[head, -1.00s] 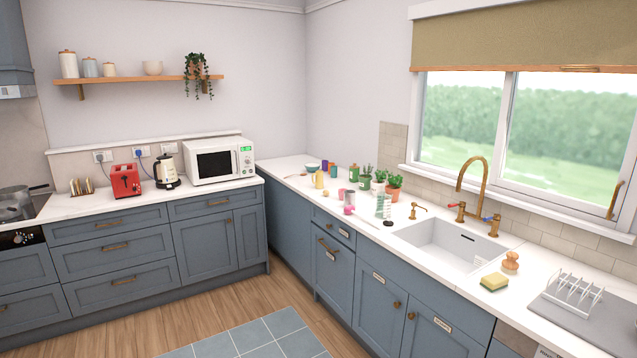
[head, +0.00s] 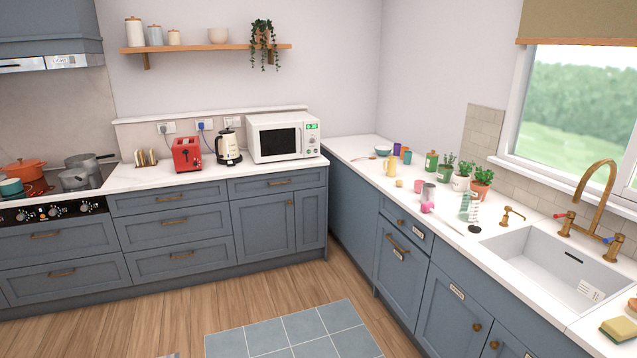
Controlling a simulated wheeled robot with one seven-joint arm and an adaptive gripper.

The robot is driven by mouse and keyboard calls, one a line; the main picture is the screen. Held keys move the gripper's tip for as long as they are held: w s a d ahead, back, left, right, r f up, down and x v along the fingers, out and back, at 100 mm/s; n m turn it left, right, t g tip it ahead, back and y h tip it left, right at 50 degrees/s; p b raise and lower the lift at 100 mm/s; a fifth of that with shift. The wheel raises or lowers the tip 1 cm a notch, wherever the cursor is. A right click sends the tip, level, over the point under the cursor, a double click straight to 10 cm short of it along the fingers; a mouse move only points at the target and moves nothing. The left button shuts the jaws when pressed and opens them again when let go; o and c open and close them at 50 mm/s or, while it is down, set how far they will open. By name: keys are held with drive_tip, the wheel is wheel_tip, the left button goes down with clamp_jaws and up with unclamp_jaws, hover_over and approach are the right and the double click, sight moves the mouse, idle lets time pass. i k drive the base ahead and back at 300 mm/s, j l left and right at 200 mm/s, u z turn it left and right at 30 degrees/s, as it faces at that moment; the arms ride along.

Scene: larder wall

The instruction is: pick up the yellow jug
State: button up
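The yellow jug (head: 390,168) stands upright on the white worktop of the right-hand counter, towards the far corner. It is small in the head view. Purple and orange cups stand just behind it, and a small pale round thing (head: 399,183) lies in front of it. My gripper is not in view.
The sink (head: 560,264) is nearer on the right. Wooden floor (head: 190,325) and a grey tiled mat (head: 293,333) lie clear of objects.

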sight(391, 170)
drive_tip(key=i, duration=2.2)
drive_tip(key=i+j+z, duration=0.2)
drive_tip(key=i+z, duration=0.2)
drive_tip(key=i, duration=0.25)
drive_tip(key=i+j+z, duration=0.4)
drive_tip(key=i, duration=0.2)
drive_tip(key=i+j+z, duration=0.4)
drive_tip(key=i+j, duration=0.15)
drive_tip(key=j, duration=0.1)
